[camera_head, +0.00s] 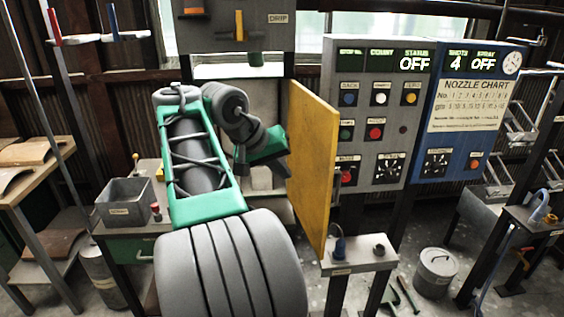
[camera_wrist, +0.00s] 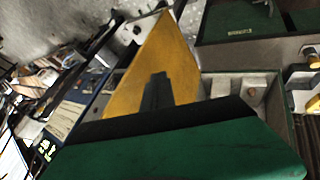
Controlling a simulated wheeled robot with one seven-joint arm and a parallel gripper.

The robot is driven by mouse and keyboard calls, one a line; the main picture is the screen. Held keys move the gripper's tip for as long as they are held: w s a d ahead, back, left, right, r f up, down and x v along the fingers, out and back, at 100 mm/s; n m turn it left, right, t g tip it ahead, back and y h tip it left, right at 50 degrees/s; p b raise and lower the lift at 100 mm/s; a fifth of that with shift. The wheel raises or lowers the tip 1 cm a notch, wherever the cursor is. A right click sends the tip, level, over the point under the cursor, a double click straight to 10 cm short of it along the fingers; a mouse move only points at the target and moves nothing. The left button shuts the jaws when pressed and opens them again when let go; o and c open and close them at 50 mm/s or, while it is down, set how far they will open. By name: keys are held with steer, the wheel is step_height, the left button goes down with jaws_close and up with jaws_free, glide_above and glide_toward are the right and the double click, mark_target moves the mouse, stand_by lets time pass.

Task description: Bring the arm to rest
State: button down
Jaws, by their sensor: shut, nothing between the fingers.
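My arm rises from the lower middle of the head view and bends over at the top. My gripper (camera_head: 274,150) is at the arm's end, just left of a tall yellow panel (camera_head: 313,165). In the head view its fingertips are hard to make out. In the wrist view the dark fingers (camera_wrist: 157,92) are together with nothing between them. The yellow panel (camera_wrist: 137,65) shows behind them there. I cannot tell whether the gripper touches it.
A grey control cabinet (camera_head: 378,110) and a blue one (camera_head: 464,143) stand right of the panel. A grey bin (camera_head: 125,203) sits on a bench at left. A small pedestal (camera_head: 358,257) is below the panel. A lidded can (camera_head: 434,272) stands on the floor at right.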

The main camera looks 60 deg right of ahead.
steer(key=w+a+f+t+y, duration=0.1)
steer(key=w+a+f+t, duration=0.15)
steer(key=w+f, duration=0.55)
steer(key=a+f+n+y, duration=0.2)
steer(key=a+f+y, duration=0.1)
steer(key=a+f, duration=0.65)
steer(key=a+f+n+t+y, duration=0.1)
steer(key=a+f+n, duration=0.2)
steer(key=a, duration=0.7)
steer(key=a+f+n+y, duration=0.2)
steer(key=a+n, duration=0.2)
steer(key=a, duration=0.6)
steer(key=a+r+n+t, duration=0.2)
steer(key=a+r+n, duration=0.1)
steer(key=a, duration=0.6)
steer(key=shift+a, duration=0.25)
